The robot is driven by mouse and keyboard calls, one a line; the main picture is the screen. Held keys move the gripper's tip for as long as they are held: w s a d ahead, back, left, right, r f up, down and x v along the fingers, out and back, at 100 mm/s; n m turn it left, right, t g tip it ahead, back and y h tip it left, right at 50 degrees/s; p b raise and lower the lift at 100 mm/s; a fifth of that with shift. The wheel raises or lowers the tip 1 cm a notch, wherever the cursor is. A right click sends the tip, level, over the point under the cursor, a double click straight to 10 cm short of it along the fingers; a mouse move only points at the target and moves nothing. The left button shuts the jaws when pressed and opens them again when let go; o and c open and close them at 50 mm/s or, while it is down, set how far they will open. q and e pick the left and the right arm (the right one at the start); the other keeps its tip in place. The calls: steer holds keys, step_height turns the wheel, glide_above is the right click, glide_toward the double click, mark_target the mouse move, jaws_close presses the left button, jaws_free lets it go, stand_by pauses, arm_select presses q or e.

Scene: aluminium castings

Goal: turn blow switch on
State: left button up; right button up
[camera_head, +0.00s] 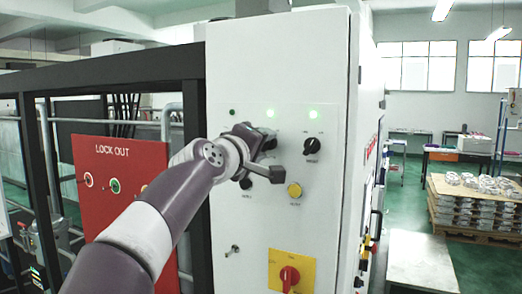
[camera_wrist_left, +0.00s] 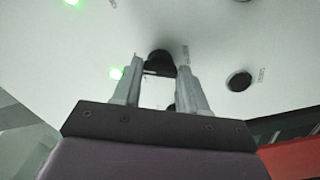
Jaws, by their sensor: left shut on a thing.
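A white control panel (camera_head: 300,60) carries several black rotary knobs; their labels are too small to read, so I cannot tell which one is the blow switch. My left gripper (camera_head: 275,158) is at the panel front, by the upper middle knob (camera_head: 270,144), which it partly hides. In the left wrist view my left gripper (camera_wrist_left: 162,66) has its two fingers on either side of a black knob (camera_wrist_left: 160,58) and is shut on it. Another black knob (camera_head: 312,146) is to the right, free of the gripper. My right gripper is not in view.
A yellow button (camera_head: 294,190) and a red rotary switch on a yellow plate (camera_head: 289,275) are below. A red lock-out board (camera_head: 110,170) stands left. The right-hand floor has a pallet of castings (camera_head: 470,205).

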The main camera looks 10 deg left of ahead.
arm_select(q)
steer(key=shift+f+m, duration=0.1)
steer(key=shift+m, duration=0.3)
steer(key=o, duration=1.1)
steer(key=shift+c, duration=0.2)
steer(key=b+v, duration=0.6)
steer(key=v, duration=0.6)
steer(key=shift+s, duration=0.3)
steer(key=shift+a, duration=0.1)
